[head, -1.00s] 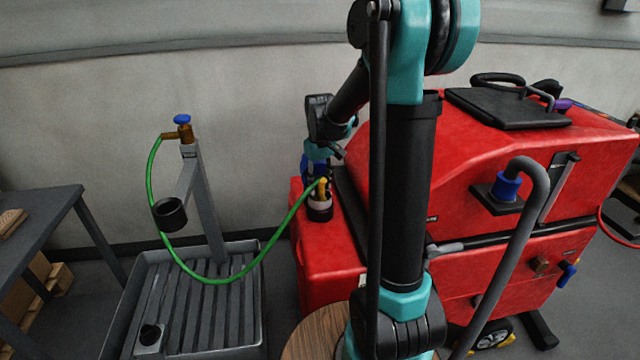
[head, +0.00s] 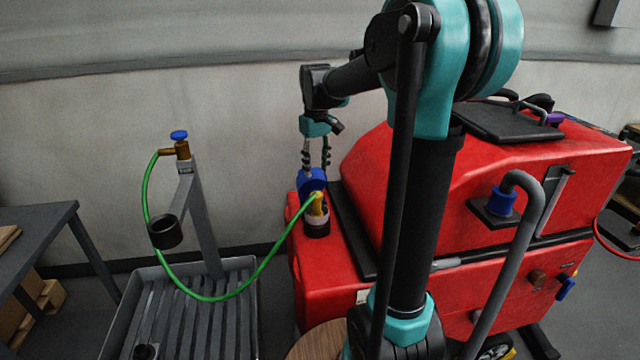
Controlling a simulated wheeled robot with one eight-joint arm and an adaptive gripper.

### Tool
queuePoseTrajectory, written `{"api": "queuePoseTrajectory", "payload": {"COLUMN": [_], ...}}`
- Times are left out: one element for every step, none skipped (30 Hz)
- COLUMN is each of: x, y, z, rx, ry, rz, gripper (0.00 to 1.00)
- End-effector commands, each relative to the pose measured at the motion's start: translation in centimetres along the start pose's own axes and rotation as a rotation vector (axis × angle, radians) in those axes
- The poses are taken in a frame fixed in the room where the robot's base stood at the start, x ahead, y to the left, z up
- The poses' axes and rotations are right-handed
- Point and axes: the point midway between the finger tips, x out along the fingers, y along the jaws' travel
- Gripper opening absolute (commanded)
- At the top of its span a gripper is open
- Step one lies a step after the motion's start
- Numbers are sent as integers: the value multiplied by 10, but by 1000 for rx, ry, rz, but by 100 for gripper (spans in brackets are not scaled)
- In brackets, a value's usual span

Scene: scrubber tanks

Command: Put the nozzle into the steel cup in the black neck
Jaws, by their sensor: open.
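The nozzle (head: 313,182) has a blue body and a yellow lower part, with the green hose (head: 233,297) joined to it. It stands roughly upright at the black neck (head: 316,229) on the left part of the red machine. A pale rim shows at the top of the neck; the steel cup inside is mostly hidden, and I cannot tell how deep the nozzle sits. My gripper (head: 316,160) is open and points down just above the blue body. Its fingers are apart from each other, with the blue body below them.
The red machine (head: 480,190) fills the right side. A grey stand (head: 205,225) with a brass tap (head: 181,149) and a black ring holder (head: 165,232) rises from a slatted grey tray (head: 255,325). A dark table (head: 40,235) is at the left. The hose hangs between tap and nozzle.

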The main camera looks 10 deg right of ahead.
Motion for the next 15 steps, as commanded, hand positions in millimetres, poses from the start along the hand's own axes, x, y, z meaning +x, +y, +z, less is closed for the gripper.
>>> {"api": "queuePoseTrajectory", "payload": {"x": [2, 5, 12, 19, 27, 39, 49, 59, 74, 85, 96, 109, 119, 128, 139], "y": [0, -1, -2, -3, -4, -6, -8, -10, -13, -16, -19, -22, -25, -28, -32], "z": [5, 10, 17, 25, 34, 48, 60, 73, 90, 103, 116, 133, 145, 156, 170], "rx": [8, 15, 29, 44, 61, 87, 109, 132, 162, 186, 209, 238, 260, 278, 302], "ry": [6, 13, 26, 39, 54, 78, 97, 118, 147, 170, 190, 218, 238, 257, 279], "rz": [2, 4, 8, 12, 15, 22, 27, 32, 38, 43, 47, 51, 54, 57, 60], "gripper": [40, 40, 40, 40, 40, 40, 40, 40, 40, 40, 40, 40, 40, 40, 40]}}
